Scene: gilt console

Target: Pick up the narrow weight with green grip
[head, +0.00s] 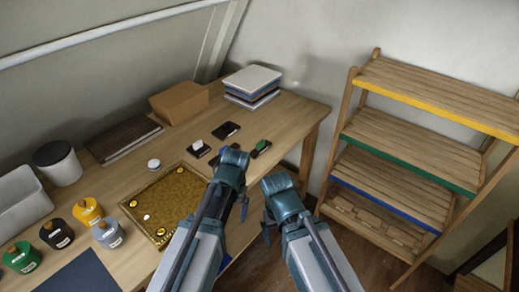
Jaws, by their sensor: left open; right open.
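A small dark block with a green top (261,147) lies near the right end of the wooden table; it looks like the narrow weight with green grip. My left gripper (241,203) is open, pointing down over the table's front edge, nearer the camera and left of that block. My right gripper (268,225) is open and empty, beyond the front edge, below and right of the block. Neither gripper touches the block. The gripper fingers are partly hidden by their own wrists.
A dark block with a white top (198,149) and a flat black piece (226,130) lie near it. A gold tray (130,205) holds small round pieces. Several coloured jars (87,212) stand left. Stacked books (252,82) lie behind. A slatted shelf (410,150) stands right.

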